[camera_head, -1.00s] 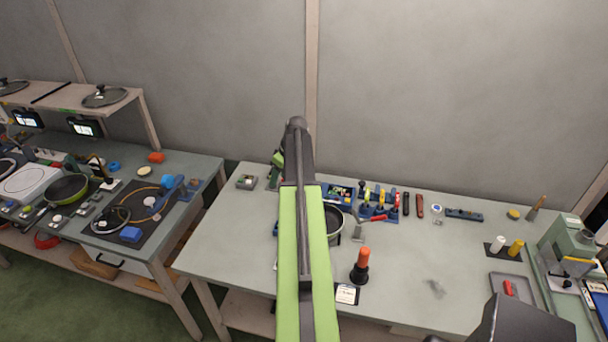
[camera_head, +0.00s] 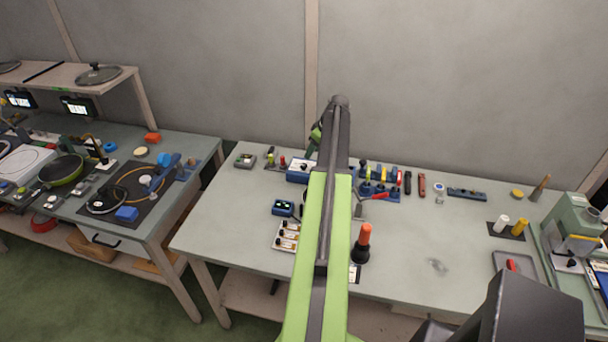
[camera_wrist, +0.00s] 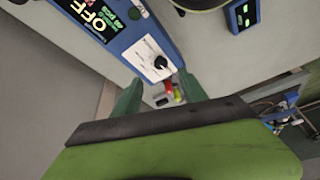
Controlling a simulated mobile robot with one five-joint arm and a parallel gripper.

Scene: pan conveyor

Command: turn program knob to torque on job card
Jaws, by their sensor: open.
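The blue controller (camera_wrist: 125,30) shows at the top of the wrist view, its lit screen reading OFF. Its black program knob (camera_wrist: 160,62) sits on a white dial plate; the dial markings are too small to read. In the head view the controller (camera_head: 297,176) is partly hidden behind my arm. My gripper (camera_wrist: 158,95) is open, its two green fingers apart, with the knob just beyond and between the tips, not visibly touched. A white card (camera_head: 355,273), perhaps the job card, lies by the orange-handled tool, partly covered by my arm; its text is unreadable.
A small blue display box (camera_head: 284,208) and a white panel with black knobs (camera_head: 286,236) lie left of my arm. The orange-handled tool (camera_head: 363,244) stands to its right. A tool rack (camera_head: 380,182) is behind. The table's middle right is mostly clear.

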